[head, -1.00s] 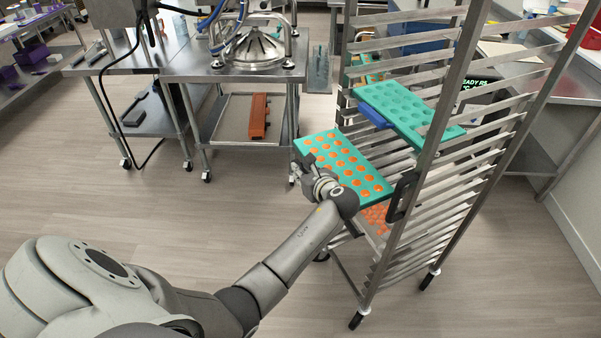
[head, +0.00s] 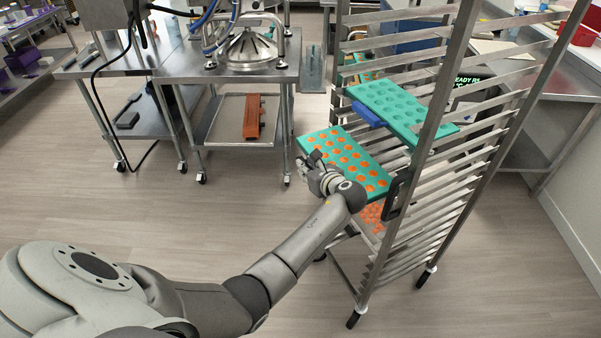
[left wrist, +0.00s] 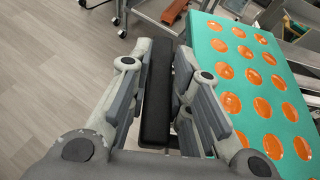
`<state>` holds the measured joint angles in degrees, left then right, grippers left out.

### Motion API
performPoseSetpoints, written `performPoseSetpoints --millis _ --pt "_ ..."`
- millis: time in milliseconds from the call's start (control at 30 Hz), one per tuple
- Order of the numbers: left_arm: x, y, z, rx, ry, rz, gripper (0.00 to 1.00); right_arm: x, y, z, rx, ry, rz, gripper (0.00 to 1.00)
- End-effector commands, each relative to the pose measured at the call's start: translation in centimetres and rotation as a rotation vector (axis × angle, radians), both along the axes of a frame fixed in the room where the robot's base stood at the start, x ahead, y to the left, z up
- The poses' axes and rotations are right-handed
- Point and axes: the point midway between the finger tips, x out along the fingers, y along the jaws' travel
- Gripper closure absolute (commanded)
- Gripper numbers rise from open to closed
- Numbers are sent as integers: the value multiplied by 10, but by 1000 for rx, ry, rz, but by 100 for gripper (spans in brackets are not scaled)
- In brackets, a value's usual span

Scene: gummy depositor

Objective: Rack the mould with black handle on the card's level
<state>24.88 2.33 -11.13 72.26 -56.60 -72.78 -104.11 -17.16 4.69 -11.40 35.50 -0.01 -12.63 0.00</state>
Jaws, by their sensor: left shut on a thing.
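A teal mould filled with orange gummies (head: 345,151) is held level at the left side of the rack (head: 436,120), its right end by the rack's front post. My left gripper (head: 313,160) is at the mould's near-left edge. In the left wrist view my left gripper (left wrist: 157,100) is shut on the black handle (left wrist: 156,85), with the mould (left wrist: 262,90) to its right. A black part (head: 397,193) shows at the mould's right end by the post. Whether the mould rests on rails is hidden. I cannot make out the card. My right gripper is out of view.
An empty teal mould with a blue handle (head: 395,108) sits higher in the rack. Orange gummies (head: 371,216) show lower down. A steel table (head: 225,68) with a depositor stands behind left. The floor in front is clear.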

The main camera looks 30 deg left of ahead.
Motion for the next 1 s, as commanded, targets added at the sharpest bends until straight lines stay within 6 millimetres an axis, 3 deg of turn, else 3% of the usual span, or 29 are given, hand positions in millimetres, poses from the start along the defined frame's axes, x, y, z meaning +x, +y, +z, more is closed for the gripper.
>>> performPoseSetpoints --millis 200,600,1000 --pt "16 -9 0 1 -3 0 100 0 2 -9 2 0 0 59" --pt "19 -11 1 1 -3 0 100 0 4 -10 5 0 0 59" --pt "51 -30 -5 0 -3 -1 100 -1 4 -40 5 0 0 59"
